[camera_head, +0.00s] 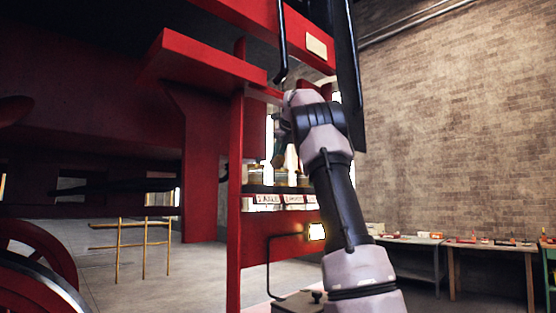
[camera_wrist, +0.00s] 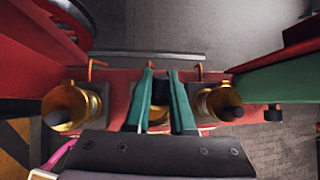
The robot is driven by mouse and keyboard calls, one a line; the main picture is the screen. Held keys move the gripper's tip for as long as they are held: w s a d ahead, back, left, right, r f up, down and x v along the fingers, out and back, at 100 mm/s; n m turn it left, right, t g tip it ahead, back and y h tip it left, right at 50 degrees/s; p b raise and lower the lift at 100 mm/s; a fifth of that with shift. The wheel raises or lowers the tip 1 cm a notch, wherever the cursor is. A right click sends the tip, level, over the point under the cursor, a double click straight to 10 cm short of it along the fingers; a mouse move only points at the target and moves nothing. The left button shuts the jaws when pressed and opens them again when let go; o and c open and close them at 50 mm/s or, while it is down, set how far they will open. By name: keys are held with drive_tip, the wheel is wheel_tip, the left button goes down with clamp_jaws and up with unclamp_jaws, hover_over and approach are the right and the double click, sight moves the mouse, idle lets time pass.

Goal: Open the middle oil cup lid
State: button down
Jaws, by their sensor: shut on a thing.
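In the wrist view, brass oil cups stand in a row on a red surface: the left cup (camera_wrist: 90,104), the middle cup (camera_wrist: 155,117) and the right cup (camera_wrist: 206,102). The left and right cups carry dark knobs. My gripper (camera_wrist: 161,78) has its two green fingers around a dark part at the middle cup, and it is shut on it. The fingers hide most of the middle cup and its lid, so I cannot tell how far the lid is tilted. In the head view, the cups (camera_head: 280,178) are small on a shelf behind my arm.
Labels (camera_head: 268,199) hang below the shelf, and a lamp (camera_head: 316,231) glows under them. A red post (camera_head: 235,210) stands just left of the shelf. Thin bent copper pipes (camera_wrist: 97,66) rise behind the cups. Workbenches (camera_head: 470,244) line the brick wall at the right.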

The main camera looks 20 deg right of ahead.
drive_tip(key=shift+w+a+g+h, duration=0.15)
drive_tip(key=shift+w+g+h, duration=0.2)
drive_tip(key=shift+g, duration=0.55)
idle(0.3)
drive_tip(key=c, duration=0.8)
unclamp_jaws()
drive_tip(key=shift+o, duration=0.2)
